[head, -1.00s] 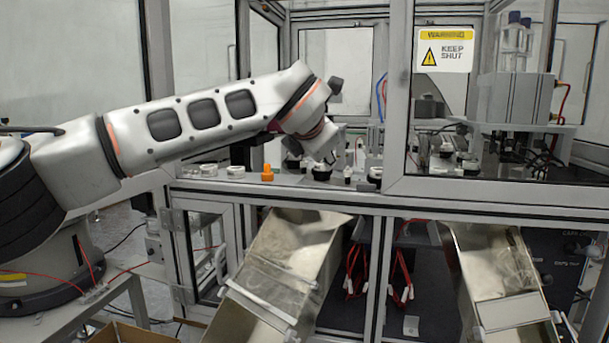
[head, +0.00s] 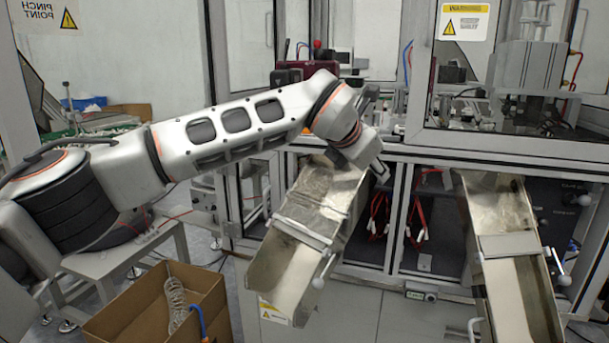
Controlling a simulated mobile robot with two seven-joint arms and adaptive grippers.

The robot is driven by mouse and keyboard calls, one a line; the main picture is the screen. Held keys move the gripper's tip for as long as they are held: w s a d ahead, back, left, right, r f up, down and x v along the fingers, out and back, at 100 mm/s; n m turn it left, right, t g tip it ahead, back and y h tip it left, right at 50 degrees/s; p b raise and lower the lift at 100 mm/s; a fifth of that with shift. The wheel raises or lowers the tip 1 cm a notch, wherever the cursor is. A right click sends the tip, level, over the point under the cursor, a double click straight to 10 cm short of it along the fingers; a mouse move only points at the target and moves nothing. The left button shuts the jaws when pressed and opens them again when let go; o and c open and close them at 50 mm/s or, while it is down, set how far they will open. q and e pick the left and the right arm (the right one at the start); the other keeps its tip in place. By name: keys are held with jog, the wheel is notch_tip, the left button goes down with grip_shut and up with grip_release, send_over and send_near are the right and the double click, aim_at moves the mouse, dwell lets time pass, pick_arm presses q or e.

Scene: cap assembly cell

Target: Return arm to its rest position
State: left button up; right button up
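My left arm, white with dark pads and orange rings, comes in from the left in the head view. Its wrist bends down in front of the cell, at the upper end of the left metal chute (head: 318,215). The small dark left gripper (head: 381,172) points down and right there. Its fingers are too small and partly hidden, so I cannot tell if it is open or holds anything. My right gripper is out of view.
A second metal chute (head: 505,235) slopes down on the right. The cell's framed glass door (head: 440,130) carries a warning sign (head: 462,20). An open cardboard box (head: 130,322) with a coiled hose (head: 175,300) stands on the floor at lower left.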

pick_arm(q)
jog(key=s+d+f+n+g+h+p, duration=0.1)
jog(key=s+d+f+n+g+h, duration=0.35)
jog(key=s, duration=0.55)
jog(key=s+d+f+n+g+h+p, duration=0.1)
jog(key=s+d+f+g+h, duration=0.3)
jog(key=s+d+f+h, duration=0.4)
jog(key=a+f+n+t+y, duration=0.2)
jog(key=a+f+n+t, duration=0.3)
jog(key=a+n, duration=0.35)
jog(key=a+f+n+t+y+p, duration=0.1)
jog(key=a+f+n+t+y, duration=0.1)
jog(key=a+f+n+t, duration=0.5)
jog(key=a+f+n+t+y, duration=0.3)
jog(key=a+f+n+t, duration=0.1)
jog(key=a+n, duration=0.65)
jog(key=s+a+f+n+g+y, duration=0.3)
jog(key=s+a+f+n, duration=0.3)
jog(key=s+a+f, duration=0.4)
jog(key=s+a+f+n+g+y+p, duration=0.1)
jog(key=s+a+f+n+g+y, duration=0.2)
jog(key=s+a+f+n+y, duration=0.3)
jog(key=s+a+f, duration=0.5)
jog(key=s+f, duration=0.1)
jog(key=f, duration=0.3)
jog(key=shift+f, duration=0.25)
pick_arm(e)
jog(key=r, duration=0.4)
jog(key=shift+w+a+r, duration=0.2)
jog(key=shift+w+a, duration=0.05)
